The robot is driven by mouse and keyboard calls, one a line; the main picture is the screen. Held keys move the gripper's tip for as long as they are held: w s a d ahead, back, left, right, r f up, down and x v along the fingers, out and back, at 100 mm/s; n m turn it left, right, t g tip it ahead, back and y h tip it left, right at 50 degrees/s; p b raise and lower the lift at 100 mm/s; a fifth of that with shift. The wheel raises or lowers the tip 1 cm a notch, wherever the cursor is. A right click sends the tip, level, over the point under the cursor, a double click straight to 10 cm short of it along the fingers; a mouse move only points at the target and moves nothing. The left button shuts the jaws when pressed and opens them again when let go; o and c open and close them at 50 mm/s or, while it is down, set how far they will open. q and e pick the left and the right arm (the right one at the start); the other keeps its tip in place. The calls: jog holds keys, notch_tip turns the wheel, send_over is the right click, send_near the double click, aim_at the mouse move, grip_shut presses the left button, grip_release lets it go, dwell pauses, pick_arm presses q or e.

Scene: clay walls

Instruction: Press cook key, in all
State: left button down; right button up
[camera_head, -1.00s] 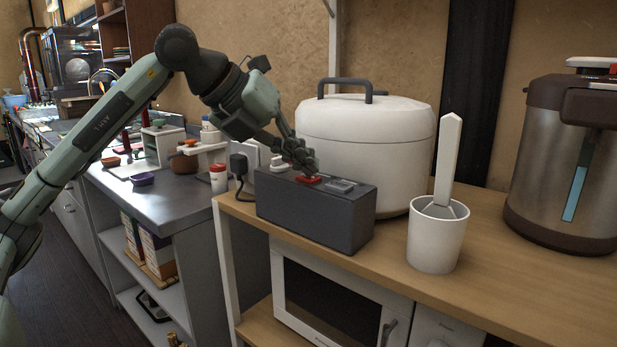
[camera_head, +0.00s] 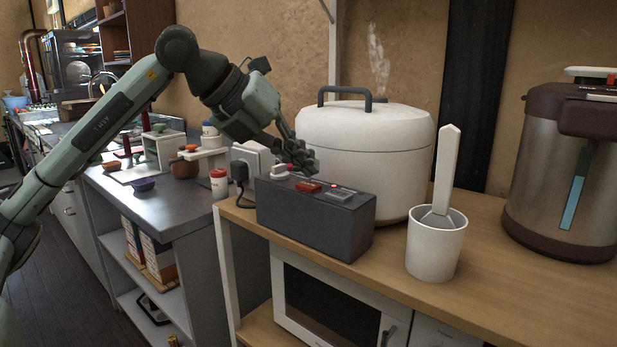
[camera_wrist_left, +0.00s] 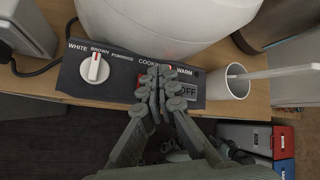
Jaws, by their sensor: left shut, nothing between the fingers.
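The white rice cooker (camera_head: 365,140) stands on the wooden counter with a dark control box (camera_head: 310,220) in front of it. The box has a red key (camera_head: 308,187), a grey key (camera_head: 340,196) that reads OFF in the wrist view (camera_wrist_left: 188,91), and a dial (camera_wrist_left: 94,67). Its printed labels include WHITE, BROWN, PORRIDGE, COOK and WARM. A small red light (camera_head: 333,185) glows on the box, and steam (camera_head: 378,58) rises from the cooker. My left gripper (camera_head: 304,164) is shut and empty, just above the red key and apparently clear of it. In the wrist view its fingers (camera_wrist_left: 161,76) hide most of that key.
A white cup (camera_head: 436,250) with a paddle stands right of the box, and a steel urn (camera_head: 560,170) stands farther right. A plug with a black cord (camera_head: 239,168) is at the box's left. A microwave (camera_head: 330,300) sits under the counter.

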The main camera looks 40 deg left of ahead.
aim_at(303, 185)
pick_arm(q)
jog(key=shift+r, duration=0.1)
notch_tip(303, 185, up, 5)
jog(key=p, duration=0.5)
dwell(1.0)
